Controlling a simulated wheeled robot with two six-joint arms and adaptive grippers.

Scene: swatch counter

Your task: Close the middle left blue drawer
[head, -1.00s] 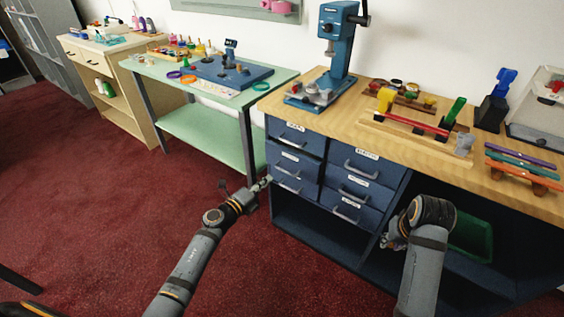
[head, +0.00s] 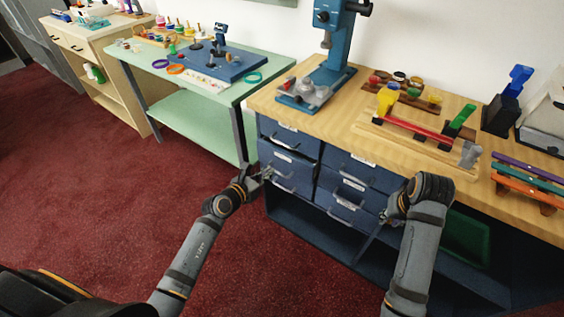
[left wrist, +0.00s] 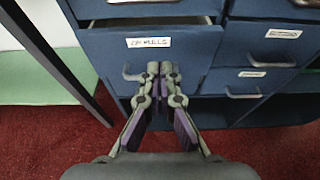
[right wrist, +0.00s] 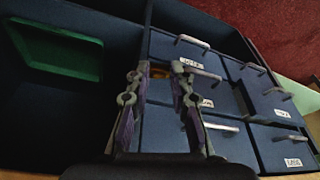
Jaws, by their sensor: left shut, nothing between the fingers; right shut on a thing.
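The middle left blue drawer (head: 299,174) is partly pulled out and stands proud of the fronts beside it. In the left wrist view its labelled front (left wrist: 190,50) shows with a dark gap above it, and it hides the drawer below.
The wooden counter (head: 335,128) above holds a blue press (head: 333,50), a rack and coloured pieces. A green bin (head: 466,240) stands in the open bay at right. A green table (head: 190,125) stands left of the cabinet. Red carpet is clear in front.

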